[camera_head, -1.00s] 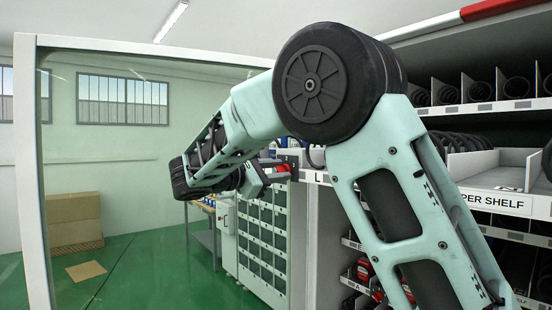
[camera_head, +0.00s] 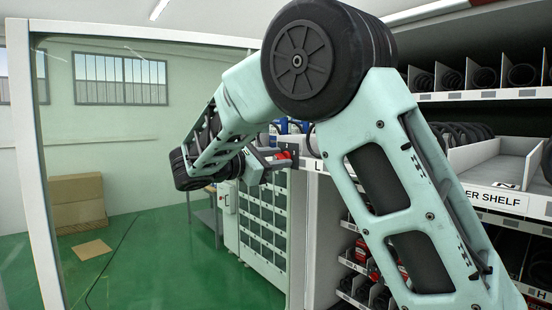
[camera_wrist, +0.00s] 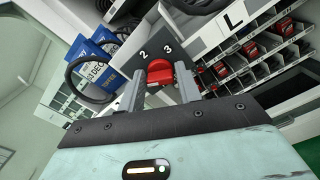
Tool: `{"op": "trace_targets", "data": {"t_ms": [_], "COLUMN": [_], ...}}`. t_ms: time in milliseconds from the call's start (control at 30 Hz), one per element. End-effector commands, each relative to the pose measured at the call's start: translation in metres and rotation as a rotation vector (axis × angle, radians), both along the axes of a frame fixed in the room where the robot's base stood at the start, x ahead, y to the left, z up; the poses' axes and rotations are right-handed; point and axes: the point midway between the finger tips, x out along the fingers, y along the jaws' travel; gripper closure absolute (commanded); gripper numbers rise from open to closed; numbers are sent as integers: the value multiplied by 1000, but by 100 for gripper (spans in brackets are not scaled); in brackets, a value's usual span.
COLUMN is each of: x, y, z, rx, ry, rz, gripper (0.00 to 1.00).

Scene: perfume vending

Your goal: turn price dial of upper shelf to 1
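The price dial (camera_wrist: 160,72) is a red knob on a dark plate (camera_wrist: 139,53) marked with the numbers 2 and 3 in the wrist view. A 1 is not visible there. My gripper (camera_wrist: 160,80) has its two grey fingers on either side of the red knob, with small gaps showing beside it. The fingers look open around the knob, and contact is not visible.
Blue boxes (camera_wrist: 95,62) and a dark ring (camera_wrist: 91,80) lie left of the dial in the wrist view. A shelf label "L" (camera_wrist: 233,19) and compartments with red items (camera_wrist: 252,50) are at right. A glass panel (camera_head: 120,180) stands left of my arm.

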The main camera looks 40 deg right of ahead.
Motion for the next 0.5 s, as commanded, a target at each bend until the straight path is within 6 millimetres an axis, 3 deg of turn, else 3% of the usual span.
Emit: {"op": "trace_targets", "data": {"t_ms": [333,500], "x": [0,0], "y": [1,15], "z": [0,-2], "rx": [-1,-2], "ry": [-2,-5], "rz": [0,3], "gripper": [49,49]}}
